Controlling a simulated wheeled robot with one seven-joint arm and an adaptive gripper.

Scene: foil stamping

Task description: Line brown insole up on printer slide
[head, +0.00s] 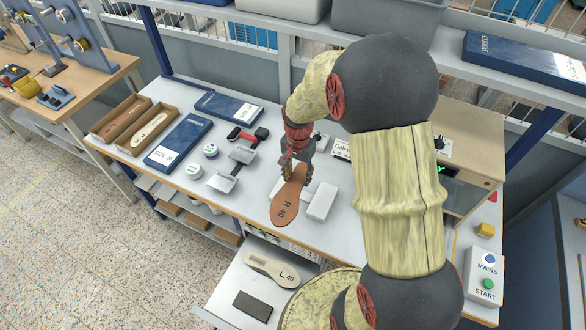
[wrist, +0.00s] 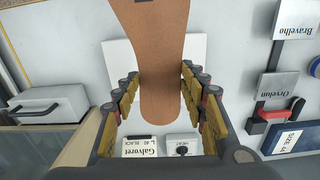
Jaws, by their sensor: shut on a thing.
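The brown insole (head: 287,206), marked R 40, is held in my gripper (head: 298,172) with its wide end pointing toward the front of the bench. In the wrist view the brown insole (wrist: 163,60) runs between the yellow-padded fingers of my gripper (wrist: 162,95), its rounded narrow end toward the bottom. A flat white plate (wrist: 117,58), apparently the printer slide, lies beneath and shows on both sides of the insole. In the head view a white block (head: 322,202) is just right of the insole. I cannot tell whether the insole touches the plate.
A pale L 40 insole (head: 272,268) and a dark block (head: 253,305) lie on the lower front shelf. Blue boxes (head: 178,141), small tins and grey-tipped tools fill the bench's left. A tan machine (head: 468,160) and the MAINS/START box (head: 485,275) stand right.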

